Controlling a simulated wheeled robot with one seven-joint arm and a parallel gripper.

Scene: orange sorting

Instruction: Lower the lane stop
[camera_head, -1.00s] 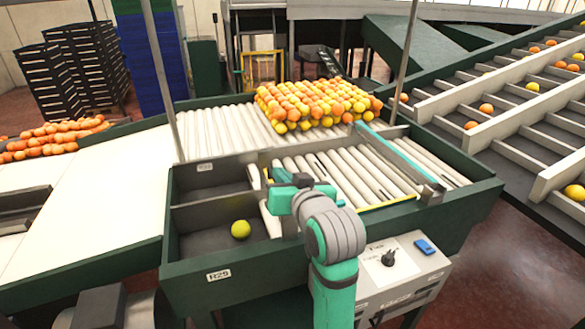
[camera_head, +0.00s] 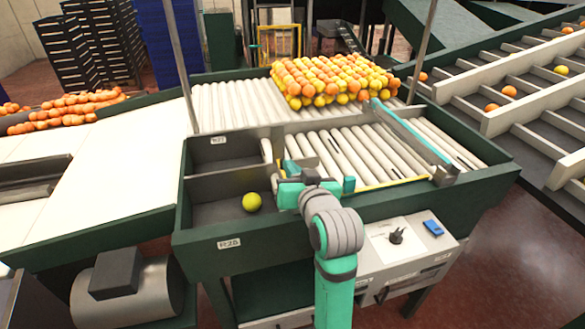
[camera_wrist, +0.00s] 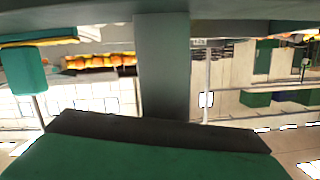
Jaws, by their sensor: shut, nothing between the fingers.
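The roller lane (camera_head: 350,150) lies beyond my gripper, with a teal bar (camera_head: 410,130) slanting along its right side to a grey bracket (camera_head: 445,174). A yellow strip (camera_head: 400,182) runs along the lane's near edge. I cannot tell for sure which part is the lane stop. My gripper (camera_head: 297,172) is shut and empty at the lane's near left corner, over the machine's front edge. My arm hides part of that edge. In the wrist view a dark bar (camera_wrist: 160,132) and an upright grey-green post (camera_wrist: 162,65) stand close before the camera.
Oranges and yellow fruit (camera_head: 330,78) are piled at the lane's far end. A yellow fruit (camera_head: 252,202) lies in the near bin (camera_head: 215,214), left of my gripper. A control box (camera_head: 400,240) with a knob (camera_head: 397,236) and blue switch (camera_head: 433,228) stands at front right.

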